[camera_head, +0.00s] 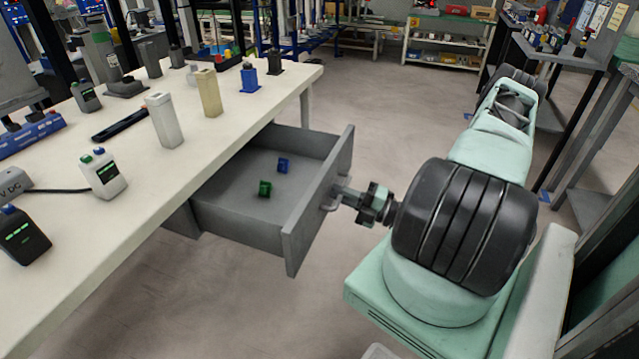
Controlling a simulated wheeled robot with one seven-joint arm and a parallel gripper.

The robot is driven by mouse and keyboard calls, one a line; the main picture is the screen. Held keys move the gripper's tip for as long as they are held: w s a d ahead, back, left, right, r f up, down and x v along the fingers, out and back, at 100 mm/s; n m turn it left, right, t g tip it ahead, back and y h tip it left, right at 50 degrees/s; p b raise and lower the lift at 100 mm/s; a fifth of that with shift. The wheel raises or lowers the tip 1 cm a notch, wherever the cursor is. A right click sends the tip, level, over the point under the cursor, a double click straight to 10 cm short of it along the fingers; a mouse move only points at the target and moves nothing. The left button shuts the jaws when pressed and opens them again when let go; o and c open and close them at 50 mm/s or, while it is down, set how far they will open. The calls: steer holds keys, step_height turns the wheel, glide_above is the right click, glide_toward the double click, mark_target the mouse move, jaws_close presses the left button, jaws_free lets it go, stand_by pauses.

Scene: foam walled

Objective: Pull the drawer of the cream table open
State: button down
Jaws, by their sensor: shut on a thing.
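The cream table (225,140) runs along the left of the head view. Its grey drawer (230,209) stands out from under the tabletop, open, with its inside showing. A green block (265,188) and a blue block (283,166) lie on the drawer floor. My gripper (338,199) is at the outer face of the drawer front (318,210), shut on the drawer's handle (329,207). The fingers hide part of the handle.
Several bottles and blocks stand on the tabletop, among them a white bottle (103,174) and a yellow block (208,93). Grey floor (400,90) is clear beyond the drawer. A dark-framed bench (560,50) stands at the right.

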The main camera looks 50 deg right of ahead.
steer(key=shift+r+v, duration=0.15)
steer(key=shift+v, duration=0.55)
steer(key=shift+r+v, duration=0.1)
steer(key=shift+v, duration=0.6)
steer(key=shift+d, duration=0.1)
steer(key=c, duration=1.8)
jaws_free()
steer(key=v, duration=1.7)
steer(key=shift+s+b, duration=0.25)
steer(key=shift+b, duration=0.1)
